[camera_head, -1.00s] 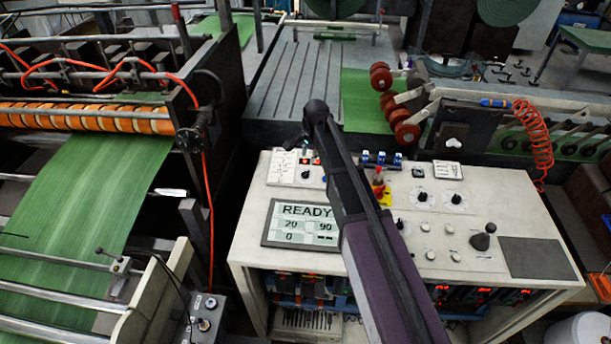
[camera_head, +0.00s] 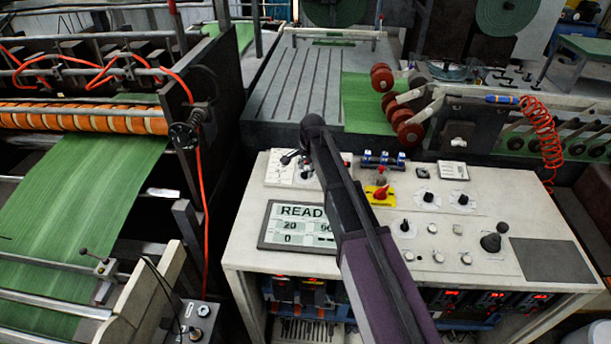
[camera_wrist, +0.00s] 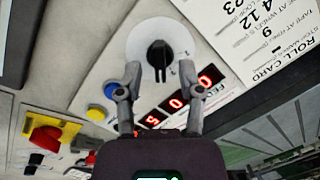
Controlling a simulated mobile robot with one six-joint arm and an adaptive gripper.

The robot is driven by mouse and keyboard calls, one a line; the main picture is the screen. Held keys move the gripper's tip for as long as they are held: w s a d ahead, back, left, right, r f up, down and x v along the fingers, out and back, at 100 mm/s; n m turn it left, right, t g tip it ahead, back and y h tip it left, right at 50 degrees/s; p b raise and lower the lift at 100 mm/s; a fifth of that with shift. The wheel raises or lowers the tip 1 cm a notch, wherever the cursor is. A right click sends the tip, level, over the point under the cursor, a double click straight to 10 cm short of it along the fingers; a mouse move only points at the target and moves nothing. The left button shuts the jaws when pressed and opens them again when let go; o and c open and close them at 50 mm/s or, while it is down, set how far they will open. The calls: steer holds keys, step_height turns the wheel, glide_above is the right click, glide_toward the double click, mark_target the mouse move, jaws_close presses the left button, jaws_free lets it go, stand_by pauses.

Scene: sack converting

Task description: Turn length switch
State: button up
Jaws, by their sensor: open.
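The switch is a black knob (camera_wrist: 160,54) on a white round dial, in the upper middle of the wrist view. A display with red digits (camera_wrist: 178,103) sits just below it there. My gripper (camera_wrist: 160,72) is open, with one fingertip on each side of the knob's lower part. I cannot tell whether the fingers touch it. In the head view my arm covers part of the control panel (camera_head: 470,265), and the fingers show only small and dark near the panel's back left corner. The READY screen (camera_head: 290,225) is partly hidden by my arm.
A red knob on a yellow plate (camera_wrist: 50,133), a blue button (camera_wrist: 112,90) and a yellow button (camera_wrist: 96,114) are close by. A printed roll card (camera_wrist: 265,45) lies right of the dial. A joystick (camera_head: 491,241) stands at the panel's right.

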steer(key=shift+f+b, duration=0.3)
steer(key=shift+f, duration=0.2)
steer(key=shift+a, duration=0.1)
jaws_close()
